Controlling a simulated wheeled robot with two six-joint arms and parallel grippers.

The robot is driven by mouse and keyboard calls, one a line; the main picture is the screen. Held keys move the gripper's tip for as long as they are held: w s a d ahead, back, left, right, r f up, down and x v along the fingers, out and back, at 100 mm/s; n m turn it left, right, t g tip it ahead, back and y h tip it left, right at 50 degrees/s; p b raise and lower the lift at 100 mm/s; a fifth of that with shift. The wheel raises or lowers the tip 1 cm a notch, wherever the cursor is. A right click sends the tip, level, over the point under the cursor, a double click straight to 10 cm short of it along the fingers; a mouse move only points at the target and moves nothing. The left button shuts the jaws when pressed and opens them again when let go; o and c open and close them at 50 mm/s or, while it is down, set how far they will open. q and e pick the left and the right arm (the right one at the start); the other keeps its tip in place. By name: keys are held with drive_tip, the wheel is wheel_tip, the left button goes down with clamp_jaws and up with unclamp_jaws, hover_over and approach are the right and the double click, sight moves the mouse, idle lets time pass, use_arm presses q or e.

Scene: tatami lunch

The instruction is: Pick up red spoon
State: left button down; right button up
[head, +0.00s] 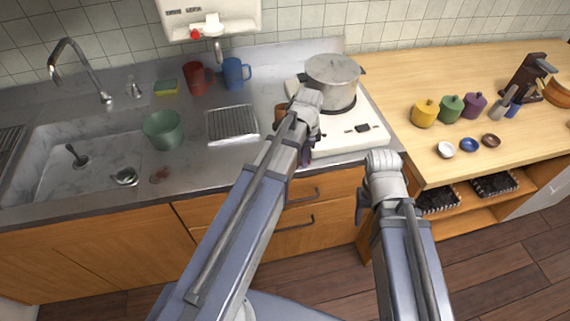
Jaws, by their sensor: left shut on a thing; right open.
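I cannot make out a red spoon in the head view. My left gripper (306,155) is at the front left of the white stove (370,140), mostly behind its own wrist. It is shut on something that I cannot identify. A small brown thing (280,114) shows just left of the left wrist, partly hidden; I cannot tell what it is. My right gripper (362,208) is open, in front of the counter and right of the drawers, with its fingers largely hidden by the arm.
A lidded pot (333,82) stands on the stove. A wire rack (231,122), green bowl (163,130), red mug (196,79) and blue mug (235,73) are left of it. The wooden counter (420,150) holds colored jars (450,107), small dishes (469,145) and a utensil holder (505,104).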

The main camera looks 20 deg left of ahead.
use_arm(q)
drive_tip(key=shift+r, duration=0.2)
use_arm(e)
drive_tip(key=shift+r, duration=0.25)
use_arm(q)
wheel_tip(320, 180, up, 18)
drive_tip(key=p, duration=1.8)
use_arm(e)
wheel_tip(320, 180, up, 18)
drive_tip(key=shift+f, duration=0.2)
wheel_tip(320, 180, down, 7)
drive_tip(key=b, duration=0.6)
drive_tip(key=shift+r+b, duration=0.1)
drive_tip(key=shift+b, duration=0.25)
drive_tip(key=shift+c, duration=0.2)
drive_tip(key=shift+r, duration=0.15)
drive_tip(key=shift+c, duration=0.3)
use_arm(q)
wheel_tip(320, 180, down, 7)
drive_tip(key=shift+a+r, duration=0.15)
use_arm(e)
drive_tip(key=shift+s+a, duration=0.1)
